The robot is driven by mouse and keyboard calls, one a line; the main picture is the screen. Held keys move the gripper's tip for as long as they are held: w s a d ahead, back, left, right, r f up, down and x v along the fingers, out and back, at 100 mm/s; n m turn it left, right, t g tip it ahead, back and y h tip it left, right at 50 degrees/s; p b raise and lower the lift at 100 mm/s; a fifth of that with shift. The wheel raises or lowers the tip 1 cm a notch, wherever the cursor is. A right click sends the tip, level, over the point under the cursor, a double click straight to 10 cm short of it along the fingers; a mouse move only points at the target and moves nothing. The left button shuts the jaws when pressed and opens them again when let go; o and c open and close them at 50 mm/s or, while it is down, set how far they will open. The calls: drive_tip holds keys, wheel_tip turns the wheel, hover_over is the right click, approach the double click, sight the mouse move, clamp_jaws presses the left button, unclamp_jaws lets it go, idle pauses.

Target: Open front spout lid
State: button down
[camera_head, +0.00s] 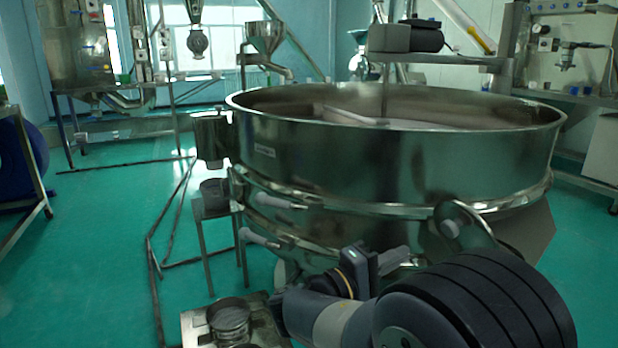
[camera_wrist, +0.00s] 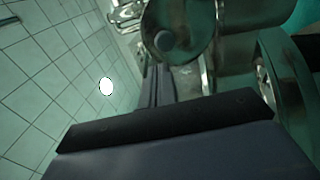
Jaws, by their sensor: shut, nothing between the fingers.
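The sieve's large steel drum (camera_head: 330,150) fills the middle of the head view. A curved steel spout part with a pale round knob (camera_head: 450,228) stands at its front right, partly hidden by my arm. In the wrist view a round steel lid (camera_wrist: 190,15) with a grey knob (camera_wrist: 164,41) lies at the top centre, just beyond my fingertips. I cannot tell for certain that it is the same part. My gripper (camera_wrist: 157,72) is shut and empty, its slim dark fingers pointing toward the lid. A small gap seems to separate them. The fingertips are hidden in the head view.
Pale-handled clamps (camera_head: 262,238) stick out from the drum's left side, near my arm. A small metal stand (camera_head: 215,205) and a low platform with a round container (camera_head: 228,318) stand at left. Green floor (camera_head: 100,250) is open farther left. A curved steel part (camera_wrist: 285,85) is close at right in the wrist view.

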sight(449, 228)
drive_tip(key=b+x, duration=0.1)
drive_tip(key=x, duration=0.9)
drive_tip(key=shift+r, duration=0.15)
